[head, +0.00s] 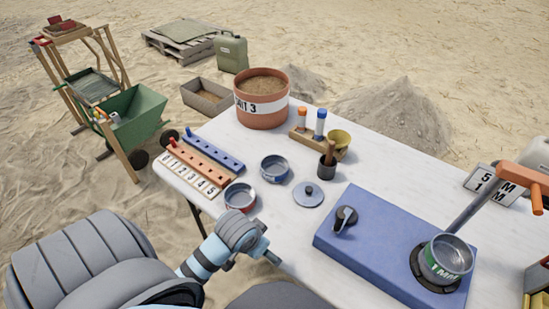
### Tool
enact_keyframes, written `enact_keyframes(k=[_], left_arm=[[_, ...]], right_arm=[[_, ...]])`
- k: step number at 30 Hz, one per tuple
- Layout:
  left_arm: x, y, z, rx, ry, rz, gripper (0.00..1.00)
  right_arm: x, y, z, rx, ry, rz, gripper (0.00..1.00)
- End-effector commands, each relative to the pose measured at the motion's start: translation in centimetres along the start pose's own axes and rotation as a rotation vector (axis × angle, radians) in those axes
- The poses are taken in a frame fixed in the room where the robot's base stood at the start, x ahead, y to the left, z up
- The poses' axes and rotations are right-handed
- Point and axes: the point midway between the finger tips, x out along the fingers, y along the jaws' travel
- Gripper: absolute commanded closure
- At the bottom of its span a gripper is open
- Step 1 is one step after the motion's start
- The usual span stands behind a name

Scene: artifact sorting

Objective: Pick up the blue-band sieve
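The blue-band sieve (274,169) is a small round metal pan with a blue band, standing upright on the white table (330,240) left of its middle. A red-band sieve (240,198) stands just in front and to the left of it. A grey lid with a knob (308,194) lies to its right. My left gripper (269,256) is at the table's front edge, nearer me than both sieves and apart from them. It looks small and dark at the wrist's end, and its fingers cannot be made out. My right gripper is not in view.
A blue box (365,250) with a black knob carries a green-band sieve (446,261) at right; an orange-handled lever (525,180) rises behind. Numbered racks (205,160), a terracotta bucket (262,98) and a wooden holder with tubes (320,135) stand behind or left of the blue-band sieve.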

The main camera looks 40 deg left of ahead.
Motion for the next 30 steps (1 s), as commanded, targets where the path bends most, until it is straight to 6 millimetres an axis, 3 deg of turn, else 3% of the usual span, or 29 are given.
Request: enact_keyframes(k=[7, 12, 15, 18, 20, 27, 30], left_arm=[[1.5, -5.5, -9.9, -0.117, 0.009, -0.038, 0.00], [-0.2, -10.7, -17.2, -0.258, 0.022, -0.056, 0.00], [-1.8, -13.3, -20.5, -0.342, 0.033, -0.053, 0.00], [-2.5, -14.9, -22.2, -0.396, 0.038, -0.047, 0.00], [-1.7, -15.2, -22.4, -0.407, 0.035, -0.044, 0.00], [4.7, -15.3, -22.5, -0.404, 0.036, -0.043, 0.00], [6.1, -15.4, -22.7, -0.403, 0.039, -0.044, 0.00]], right_arm=[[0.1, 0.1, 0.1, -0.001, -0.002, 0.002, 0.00], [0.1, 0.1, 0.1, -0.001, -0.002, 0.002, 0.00], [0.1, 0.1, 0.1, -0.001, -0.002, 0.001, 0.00], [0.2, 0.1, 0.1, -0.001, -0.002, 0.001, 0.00], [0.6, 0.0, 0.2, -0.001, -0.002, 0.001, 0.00], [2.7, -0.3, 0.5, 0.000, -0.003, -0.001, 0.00], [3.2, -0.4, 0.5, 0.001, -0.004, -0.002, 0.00]])
